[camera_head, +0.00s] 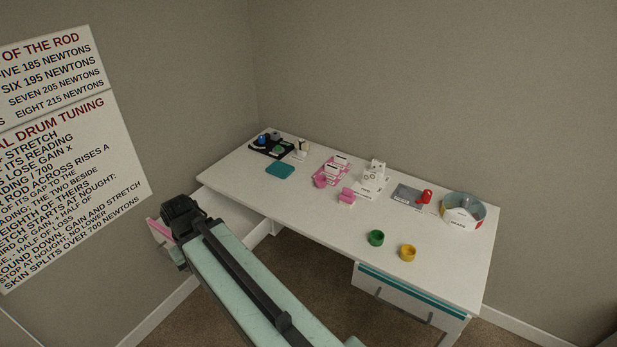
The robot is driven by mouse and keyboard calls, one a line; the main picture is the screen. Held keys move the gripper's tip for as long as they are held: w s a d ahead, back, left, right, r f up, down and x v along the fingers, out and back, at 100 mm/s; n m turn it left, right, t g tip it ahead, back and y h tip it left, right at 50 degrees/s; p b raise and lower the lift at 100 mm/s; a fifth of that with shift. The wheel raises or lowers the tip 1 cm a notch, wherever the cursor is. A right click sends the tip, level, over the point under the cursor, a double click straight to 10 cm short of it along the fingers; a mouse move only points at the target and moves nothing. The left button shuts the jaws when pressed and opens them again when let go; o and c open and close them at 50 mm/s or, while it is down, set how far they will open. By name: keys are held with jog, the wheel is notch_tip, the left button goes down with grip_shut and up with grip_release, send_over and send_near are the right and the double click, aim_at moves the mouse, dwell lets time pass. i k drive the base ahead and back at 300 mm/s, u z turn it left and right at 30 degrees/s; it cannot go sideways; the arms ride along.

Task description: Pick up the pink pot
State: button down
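The pink pot (321,181) is small and round. It is at the front left edge of a pink mat or tray on the white desk (330,222), about mid-length. Whether it rests on the mat or just beside it is too small to tell. My arm reaches in from the bottom to a dark joint left of the desk's front edge, well apart from the pot. No gripper fingers show, so my gripper is not in view.
A green pot (376,238) and a yellow pot (408,253) stand near the front edge. A teal square (280,170), black tray (262,150), red object (427,196) and round bin (445,213) are also on the desk.

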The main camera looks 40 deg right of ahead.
aim_at(320, 180)
jog(key=u, duration=0.05)
jog(key=i, duration=1.05)
jog(key=u, duration=0.3)
